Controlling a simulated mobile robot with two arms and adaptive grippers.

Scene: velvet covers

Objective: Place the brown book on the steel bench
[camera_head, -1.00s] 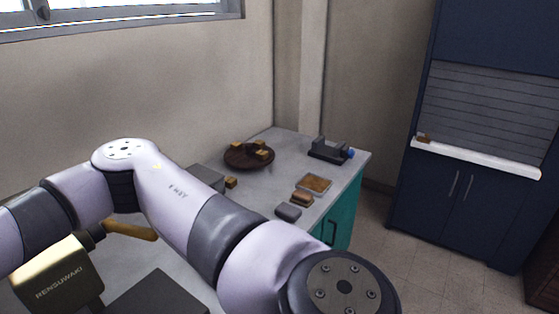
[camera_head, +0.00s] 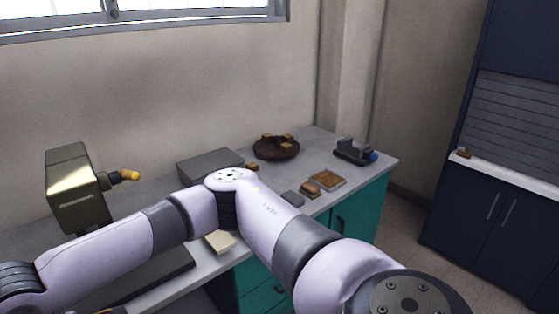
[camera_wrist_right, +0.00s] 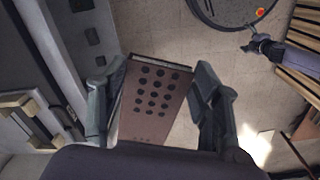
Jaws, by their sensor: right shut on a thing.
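The brown book (camera_wrist_right: 154,100), with rows of dark dots on its cover, is between the two fingers of my right gripper (camera_wrist_right: 158,100) in the right wrist view. The gripper is shut on it, and tiled floor shows beyond it. One of my arms crosses the front of the head view, but its gripper cannot be made out there. A long bench with a grey top (camera_head: 318,160) and teal fronts runs along the wall; I cannot tell surely whether it is the steel bench. My left gripper is not in view.
On the grey top stand a brass-coloured device (camera_head: 76,190), a grey box (camera_head: 208,163), a round brown tray (camera_head: 276,150) with small blocks, a flat tan item (camera_head: 327,180) and a dark device (camera_head: 352,152). A blue cabinet (camera_head: 480,210) stands at right. Bare top shows between items.

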